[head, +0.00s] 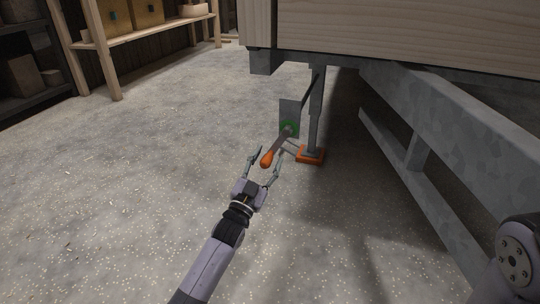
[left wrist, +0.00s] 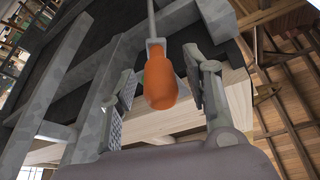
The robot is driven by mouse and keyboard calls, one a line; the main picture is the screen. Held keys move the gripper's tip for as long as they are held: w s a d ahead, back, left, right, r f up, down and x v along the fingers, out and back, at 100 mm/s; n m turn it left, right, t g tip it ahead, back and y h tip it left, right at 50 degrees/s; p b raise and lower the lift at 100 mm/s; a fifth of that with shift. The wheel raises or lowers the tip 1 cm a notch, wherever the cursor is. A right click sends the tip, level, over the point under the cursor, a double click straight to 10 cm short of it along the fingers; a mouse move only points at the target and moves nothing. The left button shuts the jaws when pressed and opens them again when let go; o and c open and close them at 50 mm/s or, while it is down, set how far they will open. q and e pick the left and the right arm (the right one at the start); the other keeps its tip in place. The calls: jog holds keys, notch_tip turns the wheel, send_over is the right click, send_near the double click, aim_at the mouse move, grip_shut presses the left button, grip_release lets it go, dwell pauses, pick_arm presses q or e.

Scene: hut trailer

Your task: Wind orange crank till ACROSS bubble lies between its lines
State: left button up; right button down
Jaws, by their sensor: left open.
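The orange crank handle (head: 266,159) sits at the near end of a grey crank arm (head: 279,143), low beside the trailer's jack leg (head: 316,110). A grey plate with a green ring (head: 289,128) is at the arm's far end. My left gripper (head: 268,157) is open, with its fingers on either side of the handle. In the left wrist view the orange handle (left wrist: 160,78) shows between the two spread fingers, with gaps on both sides. No ACROSS bubble or its lines can be seen. My right gripper is out of view.
The jack leg stands on an orange foot (head: 311,155) on the speckled floor. The trailer's wooden side (head: 400,35) and grey frame beam (head: 440,130) are above and right. A wooden shelf (head: 140,35) stands far left. Floor left of the crank is clear.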

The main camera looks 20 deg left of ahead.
pick_arm(q)
jog(key=shift+c, duration=0.2)
grip_shut()
dwell(0.5)
dwell(0.3)
